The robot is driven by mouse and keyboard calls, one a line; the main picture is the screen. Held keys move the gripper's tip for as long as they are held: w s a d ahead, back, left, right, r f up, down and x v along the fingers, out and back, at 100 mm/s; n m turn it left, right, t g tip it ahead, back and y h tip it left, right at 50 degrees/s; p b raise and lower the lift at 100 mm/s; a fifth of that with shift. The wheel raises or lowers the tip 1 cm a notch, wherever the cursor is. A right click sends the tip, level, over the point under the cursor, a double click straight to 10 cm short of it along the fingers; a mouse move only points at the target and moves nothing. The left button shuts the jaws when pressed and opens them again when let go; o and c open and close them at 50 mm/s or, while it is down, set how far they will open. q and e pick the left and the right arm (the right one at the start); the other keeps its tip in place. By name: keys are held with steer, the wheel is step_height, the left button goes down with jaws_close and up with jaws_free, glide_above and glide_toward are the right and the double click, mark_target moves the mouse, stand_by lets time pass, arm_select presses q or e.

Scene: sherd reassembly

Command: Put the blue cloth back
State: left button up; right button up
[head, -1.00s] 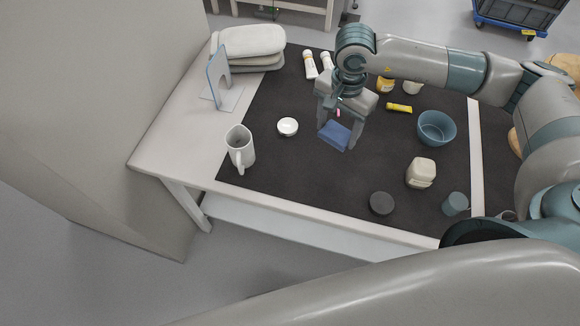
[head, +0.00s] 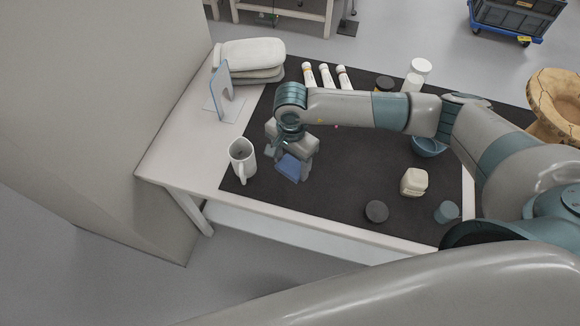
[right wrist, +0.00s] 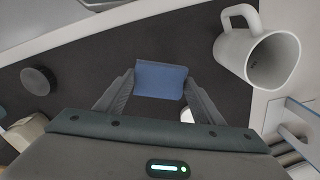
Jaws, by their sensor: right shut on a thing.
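The blue cloth (head: 290,167) is a small folded square held in my right gripper (head: 290,158). In the right wrist view, the cloth (right wrist: 161,80) spans the space between the two fingertips of the right gripper (right wrist: 160,84), which is shut on it. In the head view it hangs over the dark mat, just right of the white mug (head: 242,160). I cannot tell whether its lower edge touches the mat. My left gripper is not in view.
A cream jar (head: 413,182), a dark round lid (head: 377,211) and a blue-grey cup (head: 447,211) stand at the front right. Several white tubes (head: 325,76) lie at the back. The dark mat (head: 330,190) is clear in the middle.

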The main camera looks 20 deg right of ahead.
mark_target(290, 166)
steer(key=shift+a+f, duration=0.15)
steer(key=shift+a, duration=0.1)
steer(key=shift+f+p, duration=1)
steer(key=shift+f, duration=1)
steer(key=shift+f, duration=0.1)
